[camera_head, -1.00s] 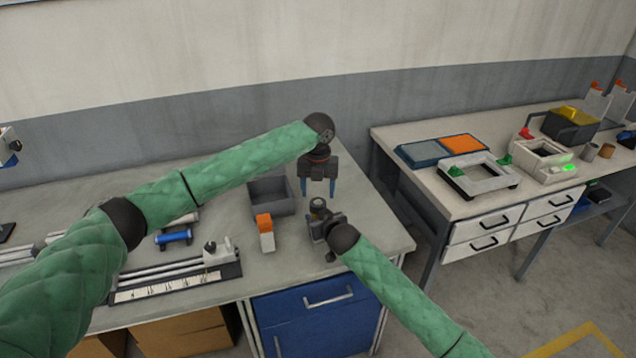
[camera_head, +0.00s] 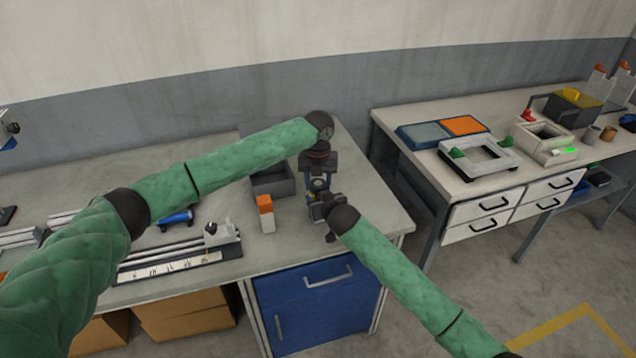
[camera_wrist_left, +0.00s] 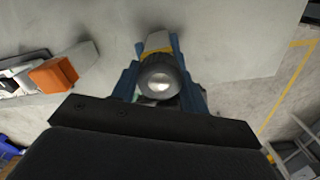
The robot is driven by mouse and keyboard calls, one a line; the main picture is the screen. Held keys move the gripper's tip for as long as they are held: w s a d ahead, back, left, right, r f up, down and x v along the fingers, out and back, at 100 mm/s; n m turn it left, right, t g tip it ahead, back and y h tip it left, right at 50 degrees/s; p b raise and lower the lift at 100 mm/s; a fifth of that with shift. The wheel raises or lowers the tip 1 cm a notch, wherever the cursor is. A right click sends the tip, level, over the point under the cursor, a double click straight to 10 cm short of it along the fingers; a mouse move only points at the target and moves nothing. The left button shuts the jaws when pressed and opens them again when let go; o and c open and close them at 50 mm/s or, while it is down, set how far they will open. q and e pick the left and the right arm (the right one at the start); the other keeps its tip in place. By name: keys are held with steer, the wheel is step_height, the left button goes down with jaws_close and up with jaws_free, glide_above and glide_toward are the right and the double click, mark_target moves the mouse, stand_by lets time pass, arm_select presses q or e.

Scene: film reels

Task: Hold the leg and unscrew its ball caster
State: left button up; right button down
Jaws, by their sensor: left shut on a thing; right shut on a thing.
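The ball caster (camera_wrist_left: 158,84) shows in the left wrist view as a round dark grey piece with a bright ball in its middle. The blue fingers of my left gripper (camera_wrist_left: 156,62) are shut on it from both sides. In the head view my left gripper (camera_head: 319,180) points down, directly above my right gripper (camera_head: 321,202). My right gripper is shut on the leg, which is mostly hidden by the gripper. The caster is at the upper end of the held leg, above the bench.
A dark grey bin (camera_head: 273,182) stands behind and left of the grippers. An orange and white block (camera_head: 266,214) stands left of my right gripper. A rail fixture (camera_head: 175,264) lies further left. The bench (camera_head: 370,222) is clear to the right.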

arm_select(q)
steer(key=n, duration=0.5)
steer(key=shift+n, duration=0.4)
steer(key=n, duration=0.4)
steer(key=shift+n, duration=0.3)
steer(key=n, duration=0.3)
steer(key=o, duration=1.1)
